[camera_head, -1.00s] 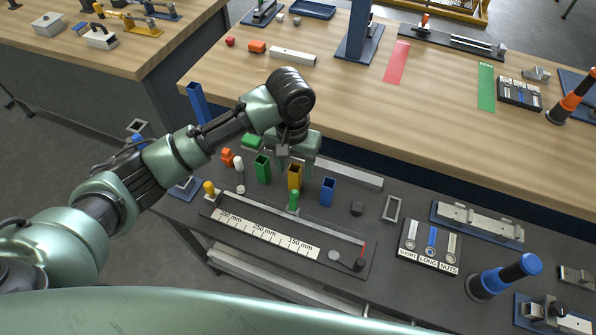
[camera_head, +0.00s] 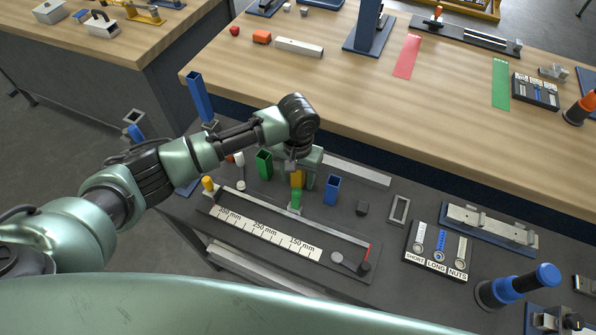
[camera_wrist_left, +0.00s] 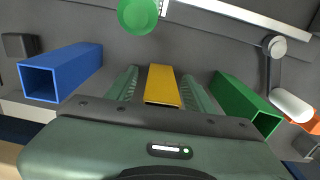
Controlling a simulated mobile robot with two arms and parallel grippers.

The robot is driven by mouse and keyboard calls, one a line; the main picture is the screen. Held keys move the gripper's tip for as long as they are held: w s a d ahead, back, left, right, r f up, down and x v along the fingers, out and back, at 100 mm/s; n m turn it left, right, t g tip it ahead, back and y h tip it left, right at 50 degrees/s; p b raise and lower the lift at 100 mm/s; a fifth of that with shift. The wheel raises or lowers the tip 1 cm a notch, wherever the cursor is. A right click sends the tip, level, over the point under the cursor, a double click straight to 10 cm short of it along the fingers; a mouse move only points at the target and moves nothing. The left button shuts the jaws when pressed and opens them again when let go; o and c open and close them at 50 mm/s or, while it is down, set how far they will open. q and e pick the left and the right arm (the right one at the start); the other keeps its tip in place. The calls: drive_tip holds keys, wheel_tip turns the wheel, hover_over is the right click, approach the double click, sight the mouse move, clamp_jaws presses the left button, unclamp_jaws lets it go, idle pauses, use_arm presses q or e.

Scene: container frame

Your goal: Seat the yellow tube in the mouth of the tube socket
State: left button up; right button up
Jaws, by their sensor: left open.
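The yellow tube (camera_head: 297,179) stands on the dark bench between a green tube and a blue tube; my gripper hides its top in the head view. My left gripper (camera_head: 302,170) is low over it and open. In the left wrist view the yellow tube (camera_wrist_left: 162,86) lies between the spread fingers of my left gripper (camera_wrist_left: 163,88), with gaps on both sides. A grey square-mouthed piece (camera_head: 133,117) at the left end of the bench may be the tube socket; I cannot tell for sure. My right gripper is not in view.
The blue tube (camera_head: 332,190) and green tube (camera_head: 264,164) stand close on either side. A ruler fixture (camera_head: 265,230) with a green knob (camera_head: 296,199) lies in front. A tall blue post (camera_head: 198,96) rises at the left. A grey bar (camera_head: 356,171) lies behind.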

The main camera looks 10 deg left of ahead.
use_arm(q)
drive_tip(key=shift+f, duration=0.35)
clamp_jaws()
drive_tip(key=shift+r, duration=0.2)
